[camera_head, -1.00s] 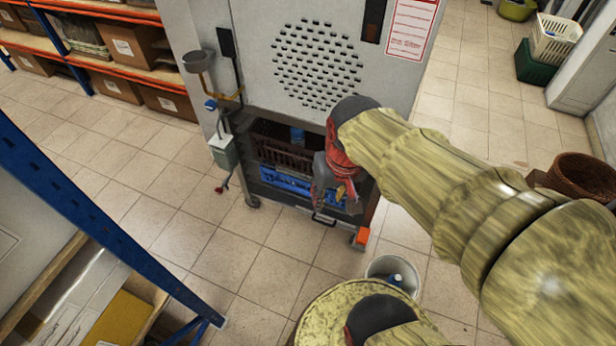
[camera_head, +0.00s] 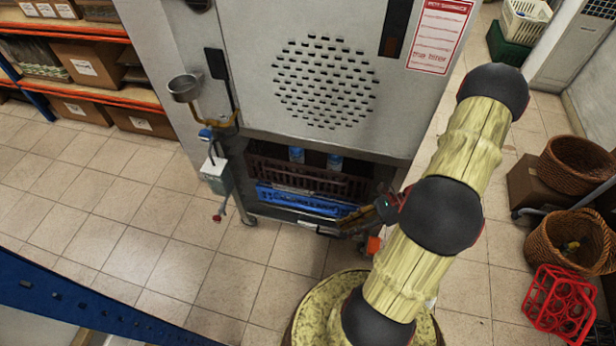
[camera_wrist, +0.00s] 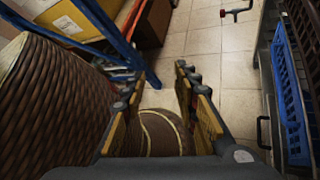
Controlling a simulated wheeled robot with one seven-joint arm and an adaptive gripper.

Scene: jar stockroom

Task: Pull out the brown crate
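The brown crate (camera_head: 312,182) sits in the open bay under the grey machine, above a blue crate (camera_head: 300,201). Bottles with blue on them (camera_head: 297,154) show inside the brown crate. In the wrist view, part of the brown crate (camera_wrist: 307,25) shows at the upper right edge, above the blue crate (camera_wrist: 288,90). My gripper (camera_wrist: 162,80) is open, with nothing between its fingers. In the head view, my gripper (camera_head: 362,217) is low at the right front of the bay, apart from the brown crate and partly hidden by my arm.
The grey machine (camera_head: 290,30) stands over the bay, with a small box and red-ended lever (camera_head: 217,178) at its left. A blue rack beam (camera_head: 90,310) crosses the lower left. Wicker baskets (camera_head: 575,165) and a red bottle carrier (camera_head: 560,303) stand at the right. Floor in front is clear.

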